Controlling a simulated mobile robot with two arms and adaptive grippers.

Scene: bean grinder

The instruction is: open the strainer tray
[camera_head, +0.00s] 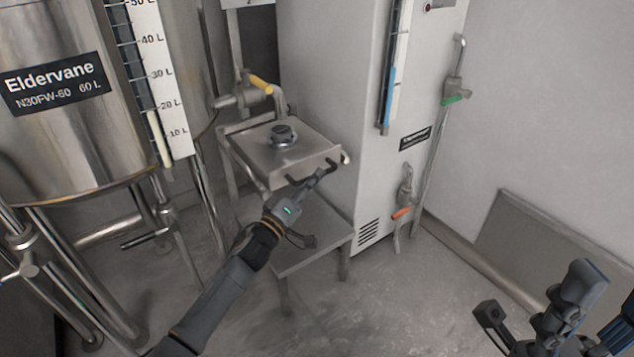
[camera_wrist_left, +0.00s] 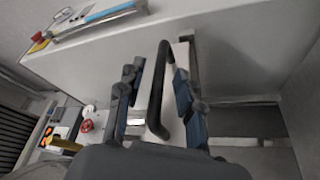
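The strainer tray (camera_head: 262,164) is a square metal tray on a stand at the middle of the head view, with a round dark fitting (camera_head: 283,135) on top. Its black bar handle (camera_wrist_left: 160,88) is on the front and shows in the wrist view between my left gripper's two fingers. My left gripper (camera_head: 308,203) is open at the tray's front edge. In the wrist view the fingers (camera_wrist_left: 155,95) stand on either side of the handle, with a gap visible on the left. My right gripper (camera_head: 535,312) is at the lower right, far from the tray; its opening is unclear.
A large steel tank (camera_head: 60,135) stands at the left. A tall grey cabinet (camera_head: 335,70) stands directly behind and right of the tray. A yellow-handled valve (camera_head: 258,86) is above the tray. A low metal shelf (camera_head: 310,235) lies below it. The floor in front is clear.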

